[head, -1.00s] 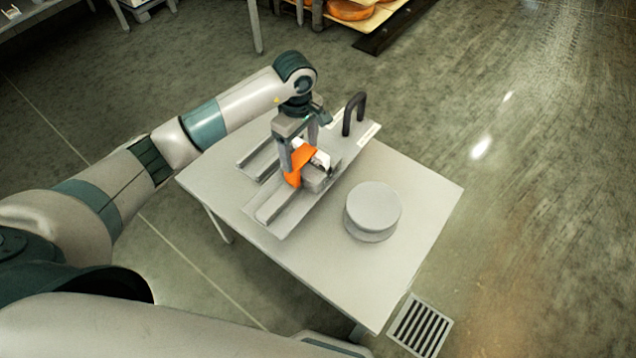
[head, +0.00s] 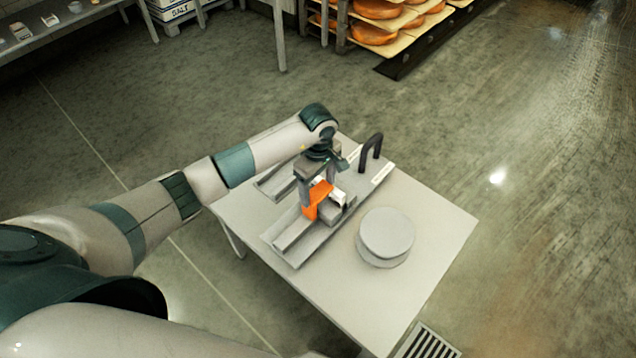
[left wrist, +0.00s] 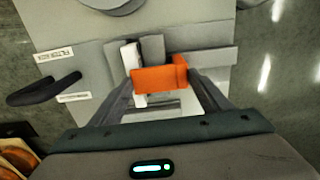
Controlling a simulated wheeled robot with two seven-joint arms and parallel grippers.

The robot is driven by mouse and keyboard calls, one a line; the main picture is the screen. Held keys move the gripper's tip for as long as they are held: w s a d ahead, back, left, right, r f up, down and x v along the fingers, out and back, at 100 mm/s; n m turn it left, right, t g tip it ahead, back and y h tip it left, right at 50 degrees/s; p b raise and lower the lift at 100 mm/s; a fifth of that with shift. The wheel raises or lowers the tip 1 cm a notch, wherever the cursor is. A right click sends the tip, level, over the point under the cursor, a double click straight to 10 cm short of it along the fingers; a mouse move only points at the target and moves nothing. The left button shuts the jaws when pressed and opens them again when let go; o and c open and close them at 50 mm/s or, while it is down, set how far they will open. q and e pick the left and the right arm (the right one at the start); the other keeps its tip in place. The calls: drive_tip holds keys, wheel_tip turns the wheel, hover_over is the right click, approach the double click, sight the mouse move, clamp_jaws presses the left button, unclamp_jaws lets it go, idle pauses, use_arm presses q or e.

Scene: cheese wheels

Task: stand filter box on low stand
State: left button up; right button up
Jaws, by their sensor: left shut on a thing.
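My left gripper (head: 320,190) points down over the grey board (head: 290,262) on the table, shut on an orange piece (head: 315,202). In the left wrist view the orange piece (left wrist: 160,79) lies between the fingers. A white piece (head: 340,200) and a grey block (head: 328,212) sit right beside it; I cannot tell which parts make up the filter box. A label on the board reads "FILTER BOX" (left wrist: 55,54). A low round grey stand (head: 387,232), like stacked discs, is on the table right of the board, with its top empty. My right gripper is out of view.
The board has raised rails and a black loop handle (head: 371,150) at its far end. The light table (head: 440,225) is bare around the round stand. A floor drain (head: 428,343) and a rack of cheese wheels (head: 374,33) are off the table.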

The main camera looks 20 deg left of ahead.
sight(318, 193)
use_arm(q)
drive_tip(key=shift+r, duration=0.1)
drive_tip(key=shift+f+p, duration=0.5)
drive_tip(key=shift+f, duration=1.35)
drive_tip(key=o, duration=2.1)
drive_tip(key=shift+s+f, duration=0.1)
drive_tip(key=shift+c, duration=0.2)
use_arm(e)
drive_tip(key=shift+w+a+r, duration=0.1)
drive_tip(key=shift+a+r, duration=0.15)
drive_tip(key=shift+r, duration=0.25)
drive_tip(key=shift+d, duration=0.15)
